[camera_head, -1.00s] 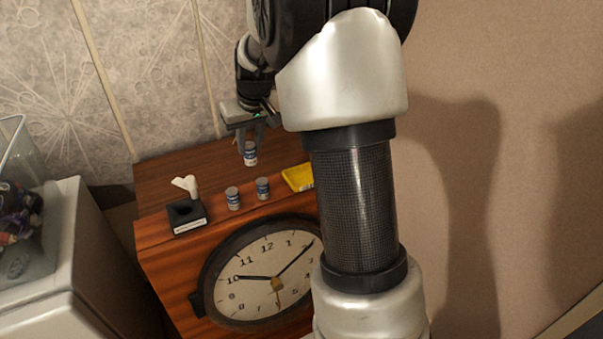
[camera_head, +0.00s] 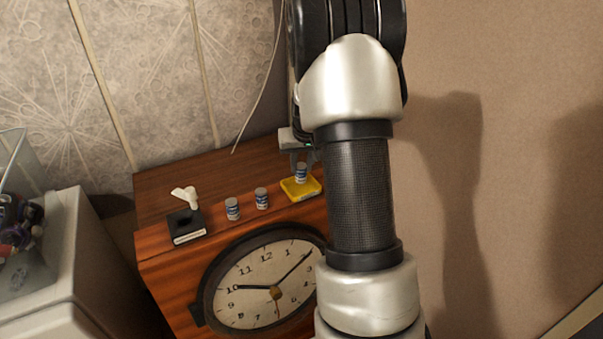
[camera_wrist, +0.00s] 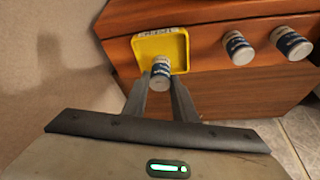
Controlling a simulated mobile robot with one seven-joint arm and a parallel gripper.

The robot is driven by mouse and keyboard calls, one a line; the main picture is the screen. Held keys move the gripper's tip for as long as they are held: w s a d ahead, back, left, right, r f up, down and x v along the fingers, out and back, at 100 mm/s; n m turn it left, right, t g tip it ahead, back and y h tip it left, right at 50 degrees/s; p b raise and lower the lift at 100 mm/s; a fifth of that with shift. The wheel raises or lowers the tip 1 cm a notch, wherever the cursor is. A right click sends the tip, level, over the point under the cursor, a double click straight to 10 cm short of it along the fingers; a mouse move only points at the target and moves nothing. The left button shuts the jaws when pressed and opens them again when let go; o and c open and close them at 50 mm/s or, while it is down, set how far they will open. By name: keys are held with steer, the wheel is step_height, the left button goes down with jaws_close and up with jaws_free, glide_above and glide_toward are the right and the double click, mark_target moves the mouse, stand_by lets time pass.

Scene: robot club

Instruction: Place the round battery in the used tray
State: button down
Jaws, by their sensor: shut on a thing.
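My gripper (camera_head: 301,168) is shut on a small round battery (camera_head: 301,175), a cylinder with a blue and white label and a grey end. The battery is upright over the yellow used tray (camera_head: 293,194). I cannot tell whether the battery touches the tray floor. The tray's label shows at its far edge in the wrist view. My arm hides part of the cabinet right of the tray in the head view.
Two similar batteries (camera_head: 232,208) and (camera_head: 262,198) stand left of the tray on the wooden clock cabinet (camera_head: 165,235). A black stand (camera_head: 187,228) with a white piece is further left. A clock face (camera_head: 265,283) is on the front. A wall is close behind.

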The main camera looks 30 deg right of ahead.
mark_target(302, 169)
steer(key=shift+f, duration=1.35)
steer(key=shift+f+b, duration=0.2)
steer(key=shift+b, duration=0.1)
steer(key=c, duration=1.4)
jaws_free()
steer(key=shift+c, duration=0.2)
